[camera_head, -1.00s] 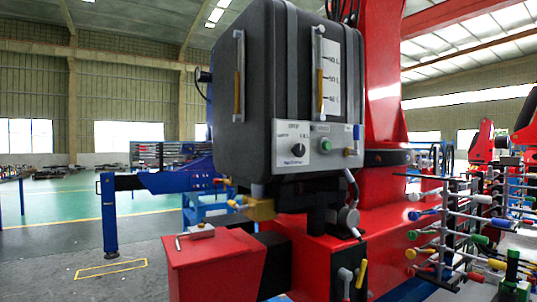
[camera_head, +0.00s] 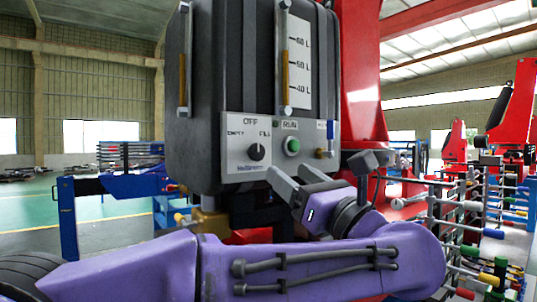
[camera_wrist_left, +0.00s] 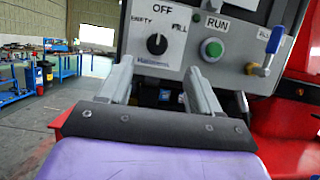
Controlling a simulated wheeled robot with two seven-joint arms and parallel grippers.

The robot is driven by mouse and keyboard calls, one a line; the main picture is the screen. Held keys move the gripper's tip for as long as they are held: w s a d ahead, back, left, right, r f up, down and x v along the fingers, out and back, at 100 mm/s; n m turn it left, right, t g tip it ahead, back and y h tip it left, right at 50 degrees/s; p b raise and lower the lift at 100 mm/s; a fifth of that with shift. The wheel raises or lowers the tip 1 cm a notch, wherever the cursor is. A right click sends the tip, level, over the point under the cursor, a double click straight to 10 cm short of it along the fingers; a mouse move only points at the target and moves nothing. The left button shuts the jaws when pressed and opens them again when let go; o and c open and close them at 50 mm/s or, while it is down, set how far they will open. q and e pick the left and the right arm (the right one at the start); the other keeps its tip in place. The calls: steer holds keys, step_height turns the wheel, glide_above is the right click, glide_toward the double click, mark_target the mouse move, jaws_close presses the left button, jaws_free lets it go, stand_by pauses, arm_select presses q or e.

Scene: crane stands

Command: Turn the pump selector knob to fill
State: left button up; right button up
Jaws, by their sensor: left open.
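The black pump selector knob (camera_head: 256,152) is on the light panel (camera_head: 240,130) low on the dark tank (camera_head: 228,60). The labels EMPTY, OFF and FILL stand around it. It also shows in the left wrist view (camera_wrist_left: 157,44), with a pale mark near its top, toward OFF. My left gripper (camera_head: 289,174) is open and empty, below and right of the knob in the head view. In the wrist view its fingers (camera_wrist_left: 158,74) point at the panel, with the knob beyond and between them. No contact with the knob shows. My right gripper is out of view.
A green RUN button (camera_head: 292,145) and a blue-handled valve (camera_head: 329,138) are right of the knob. A red crane body (camera_head: 362,105) stands behind the tank. A rack of coloured levers (camera_head: 470,215) is at the right. Open floor lies at the left.

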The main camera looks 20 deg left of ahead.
mark_target(259, 153)
arm_select(q)
steer(key=p+x, duration=0.3)
steer(key=x, duration=0.6)
steer(key=shift+a+r+p, duration=0.1)
steer(key=shift+a+p, duration=0.3)
steer(key=shift+a, duration=0.05)
steer(key=shift+d, duration=0.1)
steer(key=c, duration=1)
steer(key=shift+f+m+t+h+b, duration=0.2)
steer(key=shift+m+t+h+b, duration=0.35)
steer(key=shift+m+b, duration=0.7)
steer(key=m+t+h, duration=0.1)
steer(key=m, duration=0.3)
steer(key=shift+r, duration=0.1)
steer(key=m, duration=0.1)
steer(key=m+h, duration=0.1)
steer(key=m, duration=0.1)
steer(key=shift+s+r+t+h+b, duration=0.1)
steer(key=shift+t+h+b, duration=0.15)
steer(key=shift+t+b, duration=0.1)
steer(key=shift+m+t+h, duration=0.3)
steer(key=shift+m+h, duration=0.5)
steer(key=shift+m, duration=1.05)
